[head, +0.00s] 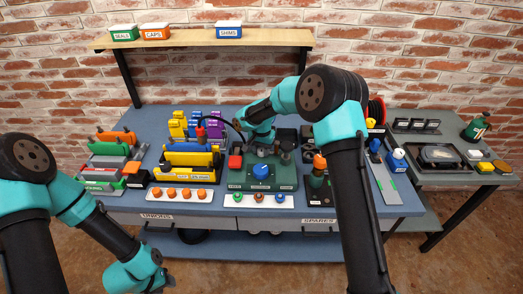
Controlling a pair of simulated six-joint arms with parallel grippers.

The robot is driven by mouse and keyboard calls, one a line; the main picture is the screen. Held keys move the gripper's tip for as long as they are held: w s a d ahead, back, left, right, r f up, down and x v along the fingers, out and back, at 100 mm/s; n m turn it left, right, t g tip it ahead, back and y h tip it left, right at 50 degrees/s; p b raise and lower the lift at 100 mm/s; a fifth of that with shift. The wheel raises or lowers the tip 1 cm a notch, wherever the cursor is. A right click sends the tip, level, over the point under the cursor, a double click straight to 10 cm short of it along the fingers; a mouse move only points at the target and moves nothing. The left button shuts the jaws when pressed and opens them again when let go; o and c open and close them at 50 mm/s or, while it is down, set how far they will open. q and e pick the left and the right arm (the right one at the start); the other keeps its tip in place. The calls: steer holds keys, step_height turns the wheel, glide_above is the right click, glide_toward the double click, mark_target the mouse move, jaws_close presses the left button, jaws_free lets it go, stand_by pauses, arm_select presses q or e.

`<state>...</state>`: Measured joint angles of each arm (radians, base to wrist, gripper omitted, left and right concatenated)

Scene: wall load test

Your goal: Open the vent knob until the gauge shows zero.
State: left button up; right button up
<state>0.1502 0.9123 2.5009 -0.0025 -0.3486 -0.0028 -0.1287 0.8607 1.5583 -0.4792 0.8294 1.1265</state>
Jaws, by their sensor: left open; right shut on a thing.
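My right gripper (266,151) reaches down over the back of this station. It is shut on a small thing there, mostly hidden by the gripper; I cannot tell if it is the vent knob. No gauge face or needle can be read. My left gripper (160,284) is open and empty, low in front of the bench, partly cut off by the lower edge.
A yellow rack (187,173) stands left of the station, with orange caps (186,193) in front. Blue bottle (397,160) and grey side table (460,180) are further right.

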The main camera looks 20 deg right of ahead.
steer(key=n, duration=0.3)
steer(key=shift+n, duration=0.3)
steer(key=n, duration=1.1)
steer(key=shift+n, duration=0.3)
steer(key=o, duration=0.9)
steer(key=shift+r, duration=0.1)
